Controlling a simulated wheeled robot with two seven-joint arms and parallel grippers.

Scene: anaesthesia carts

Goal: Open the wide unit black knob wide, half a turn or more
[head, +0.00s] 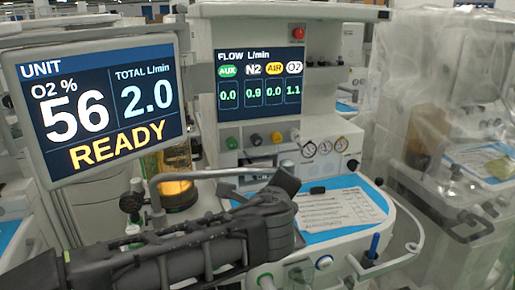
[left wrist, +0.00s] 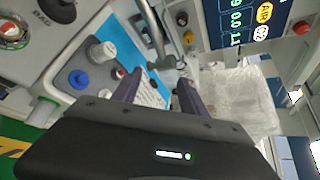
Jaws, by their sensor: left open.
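The black knob (head: 256,139) is on the wide unit's front panel (head: 240,115), below the flow screen, between a green knob (head: 231,142) and a yellow knob (head: 276,137). In the left wrist view a dark knob at the upper middle (left wrist: 182,18) seems to be the same one. My left gripper (head: 287,182) is below and in front of the knob row, apart from it, over the unit's blue worktop. In the left wrist view its two fingers (left wrist: 158,92) are spread with nothing clearly held between them. My right gripper is not in view.
The flow screen (head: 261,77) reads N2 0.9 and O2 1.1. The left monitor (head: 103,103) reads READY. A grey bent tube (head: 200,174) crosses just behind my arm. A paper sheet (head: 345,208) lies on the worktop. A plastic-covered cart (head: 455,150) stands at right.

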